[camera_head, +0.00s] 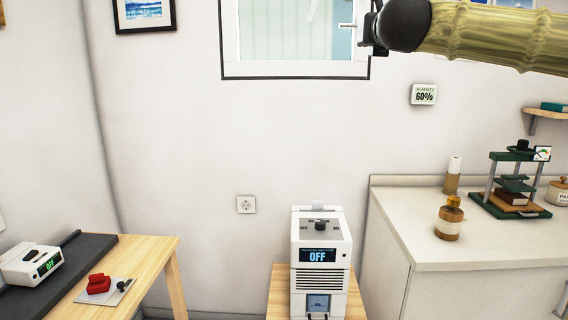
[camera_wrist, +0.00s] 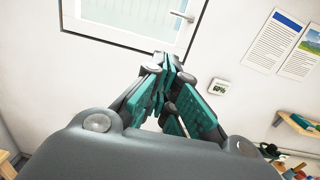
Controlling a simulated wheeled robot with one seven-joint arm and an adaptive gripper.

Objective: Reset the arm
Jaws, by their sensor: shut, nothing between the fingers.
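My gripper (camera_wrist: 167,75) shows in the wrist view with its teal-padded fingers drawn together and nothing between them. It is raised in the air in front of the wall, with the window (camera_wrist: 135,20) behind it. In the head view, part of my arm crosses the upper right corner, in front of the window's right edge; the fingers are not clearly seen there.
A white machine (camera_head: 320,255) reading OFF stands on a wooden stand. A counter (camera_head: 400,220) at right holds an amber bottle (camera_head: 449,220) and a green press (camera_head: 513,185). A wooden table (camera_head: 150,255) is at left. A humidity display (camera_head: 423,94) hangs on the wall.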

